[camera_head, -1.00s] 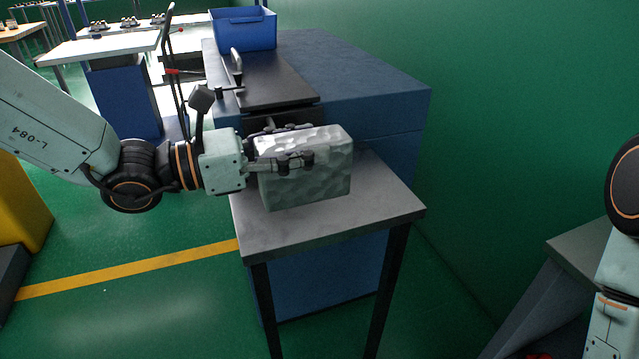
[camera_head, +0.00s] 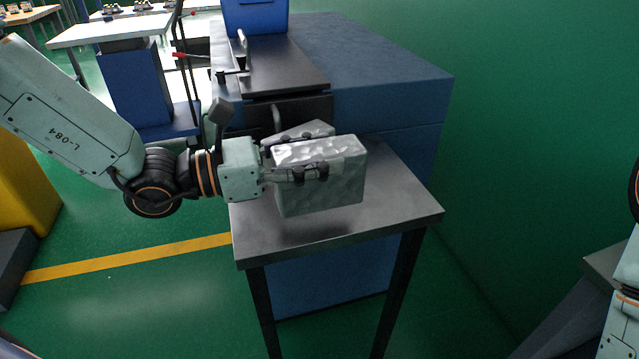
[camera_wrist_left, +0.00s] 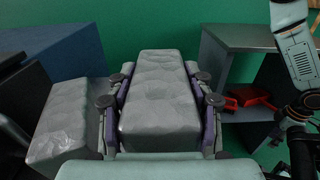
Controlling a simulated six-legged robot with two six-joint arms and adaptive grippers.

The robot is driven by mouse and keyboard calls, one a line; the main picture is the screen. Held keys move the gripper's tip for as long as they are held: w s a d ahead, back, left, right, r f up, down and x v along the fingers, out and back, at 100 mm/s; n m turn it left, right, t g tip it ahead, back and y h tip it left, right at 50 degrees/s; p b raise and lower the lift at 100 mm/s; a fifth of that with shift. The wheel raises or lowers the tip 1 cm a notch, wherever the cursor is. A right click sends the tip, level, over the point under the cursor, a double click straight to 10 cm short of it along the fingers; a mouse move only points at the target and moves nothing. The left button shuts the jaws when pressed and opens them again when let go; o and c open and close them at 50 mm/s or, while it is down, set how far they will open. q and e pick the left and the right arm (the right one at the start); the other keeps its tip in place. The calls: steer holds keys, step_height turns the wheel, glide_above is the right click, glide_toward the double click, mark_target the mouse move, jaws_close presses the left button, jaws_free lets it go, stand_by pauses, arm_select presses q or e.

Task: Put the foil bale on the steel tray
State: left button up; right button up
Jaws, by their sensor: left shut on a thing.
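The foil bale (camera_head: 320,185) is a dimpled silvery-grey block. My left gripper (camera_head: 300,160) is shut on it, one finger on each side. A dark shadow lies on the grey table (camera_head: 400,205) under the bale, which looks slightly raised; the gap is hard to judge. In the left wrist view the held bale (camera_wrist_left: 160,100) fills the space between the finger pads. A second silvery block (camera_head: 307,131) shows behind it, and at lower left in the wrist view (camera_wrist_left: 70,125). I cannot make out a separate steel tray. My right gripper is out of view.
A blue machine (camera_head: 390,75) with a dark front panel stands directly behind the table. A blue bin (camera_head: 255,15) sits on top. A grey stand (camera_head: 608,262) is at right; the wrist view shows red objects (camera_wrist_left: 250,97) on its shelf.

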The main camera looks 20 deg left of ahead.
arm_select(q)
steer(key=shift+w+a+f, duration=0.1)
steer(key=shift+f, duration=0.3)
steer(key=f, duration=0.1)
steer(key=f+b, duration=0.1)
steer(key=shift+s+f+b, duration=0.3)
steer(key=shift+s, duration=0.1)
steer(key=shift+w+f, duration=0.1)
steer(key=shift+f, duration=0.2)
steer(key=shift+w+f, duration=0.1)
steer(key=shift+w, duration=0.2)
steer(key=o, duration=1)
steer(key=shift+s, duration=0.1)
steer(key=o, duration=0.3)
steer(key=shift+s, duration=0.2)
steer(key=shift+o, duration=0.8)
steer(key=shift+w, duration=0.2)
steer(key=shift+s, duration=0.15)
